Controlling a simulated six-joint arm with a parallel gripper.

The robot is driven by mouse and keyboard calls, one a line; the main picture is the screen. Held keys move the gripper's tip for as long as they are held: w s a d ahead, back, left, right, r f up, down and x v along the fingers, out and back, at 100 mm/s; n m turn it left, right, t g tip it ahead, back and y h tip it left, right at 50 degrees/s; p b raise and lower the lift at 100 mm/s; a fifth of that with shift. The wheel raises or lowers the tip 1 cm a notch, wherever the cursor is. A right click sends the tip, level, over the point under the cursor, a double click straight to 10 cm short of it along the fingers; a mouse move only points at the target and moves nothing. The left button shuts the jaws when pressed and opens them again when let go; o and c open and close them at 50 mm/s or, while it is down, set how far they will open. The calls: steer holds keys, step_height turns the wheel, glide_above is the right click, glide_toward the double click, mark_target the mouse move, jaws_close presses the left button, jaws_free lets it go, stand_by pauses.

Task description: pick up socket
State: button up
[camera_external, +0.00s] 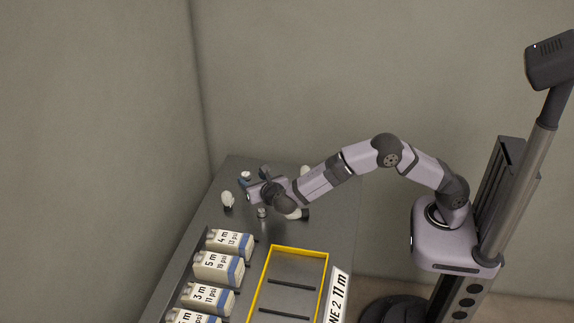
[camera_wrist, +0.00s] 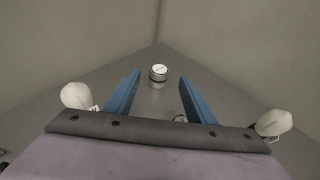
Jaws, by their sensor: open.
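A short silver cylinder with a white top and a dark band, which looks like a socket (camera_wrist: 159,73), stands upright on the grey table. In the wrist view it shows beyond my gripper (camera_wrist: 160,80), centred between the two blue fingers. The fingers are apart with nothing held between them. In the external view the white-topped piece (camera_external: 246,175) is just past my gripper (camera_external: 250,188), near the table's far edge. A second small metal cylinder (camera_external: 262,212) stands below my gripper. Which one is the task's socket I cannot tell for sure.
White rounded pieces lie at left (camera_wrist: 76,95) and right (camera_wrist: 270,123) in the wrist view. A white piece with a black end (camera_external: 300,214) lies under my arm. Several labelled bottles (camera_external: 220,268) and a yellow-rimmed tray (camera_external: 298,249) occupy the table's front.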

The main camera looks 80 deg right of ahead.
mark_target(247, 177)
steer(key=shift+p+x, duration=0.65)
steer(key=shift+x, duration=3.05)
steer(key=shift+a+f, duration=0.15)
steer(key=shift+f, duration=0.05)
steer(key=c, duration=1.2)
